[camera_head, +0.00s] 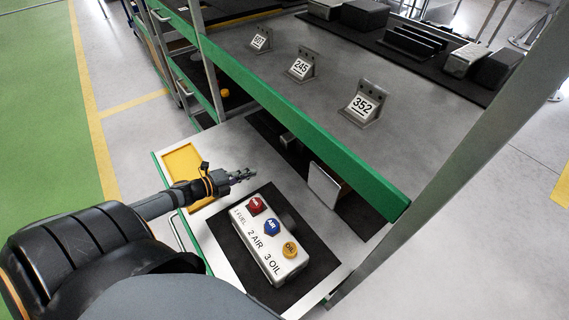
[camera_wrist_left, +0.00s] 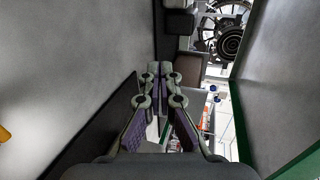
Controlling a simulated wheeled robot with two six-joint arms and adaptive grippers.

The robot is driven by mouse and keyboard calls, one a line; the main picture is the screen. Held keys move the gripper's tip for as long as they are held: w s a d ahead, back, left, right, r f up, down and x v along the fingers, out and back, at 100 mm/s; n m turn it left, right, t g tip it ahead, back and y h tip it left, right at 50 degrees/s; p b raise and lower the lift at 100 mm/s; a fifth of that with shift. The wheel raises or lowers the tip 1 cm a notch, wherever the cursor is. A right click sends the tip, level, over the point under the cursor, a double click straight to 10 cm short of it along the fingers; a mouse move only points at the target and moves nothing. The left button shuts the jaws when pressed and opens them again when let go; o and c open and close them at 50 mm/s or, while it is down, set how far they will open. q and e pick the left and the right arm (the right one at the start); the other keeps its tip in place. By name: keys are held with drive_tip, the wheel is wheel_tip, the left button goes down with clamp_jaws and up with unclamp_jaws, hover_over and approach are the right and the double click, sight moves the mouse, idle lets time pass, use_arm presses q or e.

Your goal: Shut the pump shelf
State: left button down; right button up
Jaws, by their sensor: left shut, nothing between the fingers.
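The pump shelf (camera_head: 228,142) is a grey pull-out shelf under the upper deck, and it stands drawn out toward me. A black mat on it carries a white pump box (camera_head: 270,243) with red, blue and yellow caps, labelled 1 FUEL, 2 AIR and 3 OIL. A bar handle (camera_head: 176,234) runs along its front edge. My left gripper (camera_head: 250,174) reaches in over the shelf, left of the pump box, near a yellow tray (camera_head: 183,163). Its fingers are together and empty, and they also show in the left wrist view (camera_wrist_left: 160,70). My right gripper is out of view.
The upper deck has a green front edge (camera_head: 290,136) and tag stands, one marked 352 (camera_head: 364,105). A grey post (camera_head: 455,160) stands at the right. A white plate (camera_head: 324,186) stands deeper on the shelf. Open floor (camera_head: 40,110) lies to the left.

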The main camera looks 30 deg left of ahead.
sight(288, 158)
use_arm(q)
drive_tip(key=shift+w, duration=0.15)
drive_tip(key=b+x, duration=0.4)
drive_tip(key=b, duration=0.1)
drive_tip(key=shift+w+d+f, duration=0.2)
drive_tip(key=shift+f, duration=0.2)
drive_tip(key=x, duration=0.3)
drive_tip(key=r+x, duration=0.1)
drive_tip(key=x, duration=0.4)
drive_tip(key=shift+w+d+r, duration=0.2)
drive_tip(key=shift+w+r, duration=0.15)
drive_tip(key=shift+w, duration=0.2)
